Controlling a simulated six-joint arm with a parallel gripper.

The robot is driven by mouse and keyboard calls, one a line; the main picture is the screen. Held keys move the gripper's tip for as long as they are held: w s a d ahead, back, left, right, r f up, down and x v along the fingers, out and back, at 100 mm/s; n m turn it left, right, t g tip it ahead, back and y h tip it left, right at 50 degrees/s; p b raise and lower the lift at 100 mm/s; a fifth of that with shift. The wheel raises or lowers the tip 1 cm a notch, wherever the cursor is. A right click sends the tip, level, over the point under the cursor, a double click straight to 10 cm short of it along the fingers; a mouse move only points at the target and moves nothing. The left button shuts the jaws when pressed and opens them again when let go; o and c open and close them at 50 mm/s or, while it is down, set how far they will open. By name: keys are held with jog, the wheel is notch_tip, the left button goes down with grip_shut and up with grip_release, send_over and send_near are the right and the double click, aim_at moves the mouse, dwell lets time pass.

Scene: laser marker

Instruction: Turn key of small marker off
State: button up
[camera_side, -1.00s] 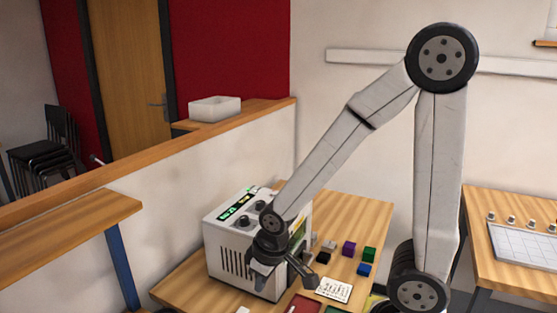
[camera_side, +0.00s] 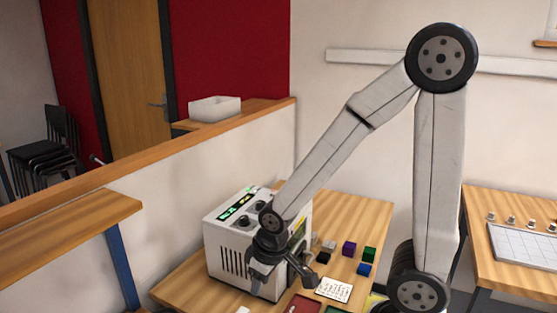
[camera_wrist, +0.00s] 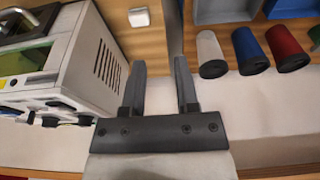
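The small marker, a white box machine (camera_side: 226,250), stands on the wooden table. Its sloped panel carries green lit displays (camera_side: 237,207) and dark knobs. In the wrist view, the machine (camera_wrist: 92,60) fills the left side, with its panel of dark knobs and buttons (camera_wrist: 52,106) seen edge-on. I cannot tell which of these is the key.
Small coloured blocks (camera_side: 348,248) and a white printed card (camera_side: 333,289) lie right of the machine. The wrist view shows white (camera_wrist: 210,52), blue (camera_wrist: 248,50) and red (camera_wrist: 286,47) cups near trays. A low wall runs behind the machine.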

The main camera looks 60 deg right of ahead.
jog(key=w+d+r+m+g, duration=0.1)
jog(key=w+d+r+m, duration=0.1)
jog(key=d, duration=0.5)
jog(key=w+d+r+m, duration=0.3)
jog(key=d+r+m, duration=0.1)
jog(key=d, duration=0.4)
jog(key=w+d+r+m+g, duration=0.1)
jog(key=w+d+r+m, duration=0.2)
jog(key=d, duration=0.5)
jog(key=shift+r+g, duration=0.3)
jog(key=shift+r, duration=0.3)
jog(key=shift+f, duration=0.15)
jog(key=shift+f, duration=3.8)
grip_shut()
